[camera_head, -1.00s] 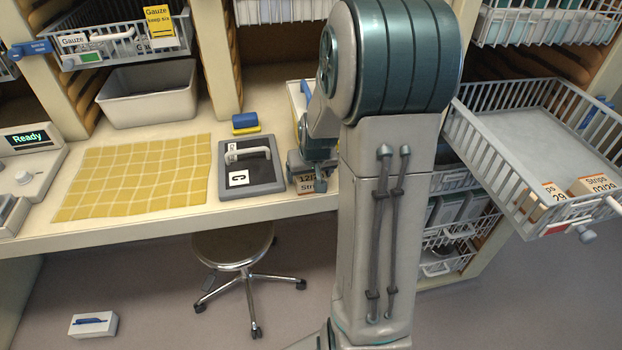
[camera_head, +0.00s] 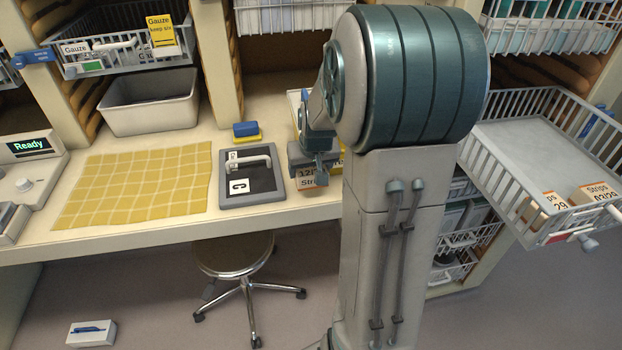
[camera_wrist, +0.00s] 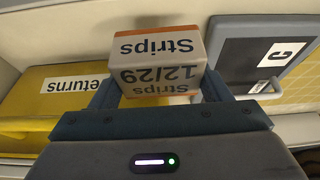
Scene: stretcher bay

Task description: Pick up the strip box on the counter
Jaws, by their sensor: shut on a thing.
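The strip box (camera_wrist: 160,62) is a small white and orange box reading "Strips 12/29", upside down in the wrist view. My gripper (camera_wrist: 158,88) is shut on it, with one finger on each side. In the head view the strip box (camera_head: 306,184) shows just below my gripper (camera_head: 316,168), near the counter's front edge and right of a dark tray. My arm and gripper hide part of it there. I cannot tell whether the box touches the counter (camera_head: 180,228).
A dark tray (camera_head: 236,198) with a handle and a "C" card lies left of the box. A yellow "Returns" bin (camera_wrist: 62,98) is beside it in the wrist view. An open wire basket (camera_head: 535,140) with other strip boxes juts out at right. A stool (camera_head: 235,258) stands below.

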